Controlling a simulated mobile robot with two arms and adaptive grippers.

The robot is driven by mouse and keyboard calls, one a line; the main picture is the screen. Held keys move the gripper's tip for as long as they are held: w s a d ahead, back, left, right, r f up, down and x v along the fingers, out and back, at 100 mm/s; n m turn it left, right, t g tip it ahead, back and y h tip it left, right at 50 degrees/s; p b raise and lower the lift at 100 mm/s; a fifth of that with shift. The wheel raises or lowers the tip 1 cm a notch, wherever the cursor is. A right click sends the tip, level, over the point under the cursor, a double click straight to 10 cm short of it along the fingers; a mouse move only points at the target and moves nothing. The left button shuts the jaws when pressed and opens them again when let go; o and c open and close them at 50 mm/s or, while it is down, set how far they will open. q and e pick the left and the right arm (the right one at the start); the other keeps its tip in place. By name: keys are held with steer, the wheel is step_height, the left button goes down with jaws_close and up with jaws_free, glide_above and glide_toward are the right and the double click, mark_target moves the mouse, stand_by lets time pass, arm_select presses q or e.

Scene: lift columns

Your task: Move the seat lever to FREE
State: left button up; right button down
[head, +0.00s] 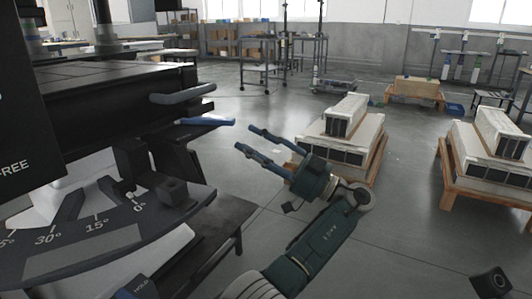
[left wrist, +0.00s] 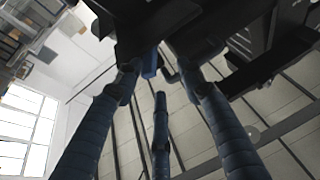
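My left gripper (head: 243,138) is open. Its blue fingers are apart and hold nothing, to the right of the dark machine (head: 105,95). Two lever-like handles stick out from the machine's right side: a grey-blue one (head: 183,94) and a bright blue one (head: 207,121) below it. The blue one ends a little left of the fingertips, apart in the picture. I cannot tell which is the seat lever. "FREE" is printed on a black panel (head: 30,120) at far left, "HOLD" at the bottom left. The left wrist view shows the spread fingers (left wrist: 155,85) below dark machine parts.
A dark angle scale (head: 85,250) with a black block (head: 172,190) is in front at left. Pallets with stacked white goods (head: 343,140) (head: 490,165) stand to the right. Floor (head: 400,220) between them is free.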

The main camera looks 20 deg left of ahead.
arm_select(q)
steer(key=shift+v, duration=2.3)
